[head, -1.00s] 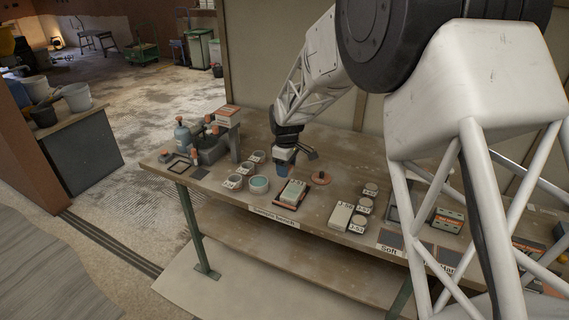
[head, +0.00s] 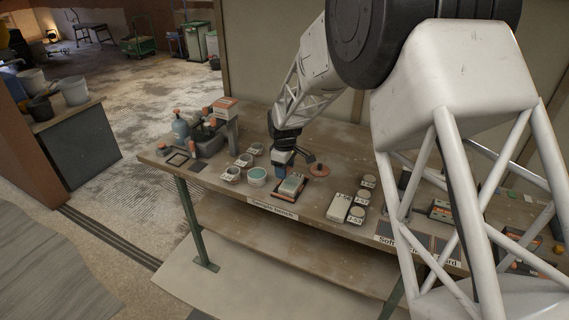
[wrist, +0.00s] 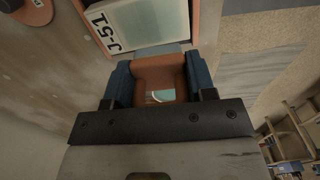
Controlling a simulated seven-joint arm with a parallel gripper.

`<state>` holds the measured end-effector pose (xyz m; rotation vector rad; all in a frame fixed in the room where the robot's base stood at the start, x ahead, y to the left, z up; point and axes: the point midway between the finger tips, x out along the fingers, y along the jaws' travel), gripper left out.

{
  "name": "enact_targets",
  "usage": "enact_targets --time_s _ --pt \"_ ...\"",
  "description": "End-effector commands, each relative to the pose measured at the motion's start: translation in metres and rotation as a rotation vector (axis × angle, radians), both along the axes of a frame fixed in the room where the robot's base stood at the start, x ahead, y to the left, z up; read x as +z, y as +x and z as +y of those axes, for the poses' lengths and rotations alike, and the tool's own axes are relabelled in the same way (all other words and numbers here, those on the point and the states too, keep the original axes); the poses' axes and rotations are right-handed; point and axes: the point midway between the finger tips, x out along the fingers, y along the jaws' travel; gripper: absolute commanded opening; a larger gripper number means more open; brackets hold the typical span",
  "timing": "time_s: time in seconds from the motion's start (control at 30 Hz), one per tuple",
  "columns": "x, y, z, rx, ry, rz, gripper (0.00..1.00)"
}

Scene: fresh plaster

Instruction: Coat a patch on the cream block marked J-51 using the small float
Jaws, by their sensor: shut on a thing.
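The cream block marked J-51 (wrist: 145,22) lies in an orange-rimmed tray (wrist: 195,22) at the top of the wrist view. In the head view the block (head: 293,184) is near the middle of the bench, its label unreadable. My gripper (wrist: 159,84) has blue fingers shut on a terracotta-coloured piece (wrist: 160,70), apparently the small float's handle. A blue-grey strip beyond it lies close to the block's near edge; I cannot tell whether it touches. In the head view my gripper (head: 283,170) is at the block's left back side and hides part of it.
A tub of teal material (head: 257,176) and small pots (head: 231,174) stand left of the block. The bench front (head: 277,213) carries a label.

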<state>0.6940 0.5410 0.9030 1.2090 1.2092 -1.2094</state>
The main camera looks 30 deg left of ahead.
Motion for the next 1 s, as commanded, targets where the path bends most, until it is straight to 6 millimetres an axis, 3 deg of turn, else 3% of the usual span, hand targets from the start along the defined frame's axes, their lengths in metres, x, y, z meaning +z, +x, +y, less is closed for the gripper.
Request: enact_targets --time_s 0.37,0.6,0.93,1.0 --pt "-0.037 0.0 -0.001 0.0 0.0 0.001 0.32" --pt "-0.039 0.001 -0.023 -0.001 -0.001 0.001 0.32" --pt "-0.039 0.002 -0.041 -0.001 -0.001 0.001 0.32" --pt "-0.041 0.001 -0.036 0.001 -0.001 0.001 0.32"
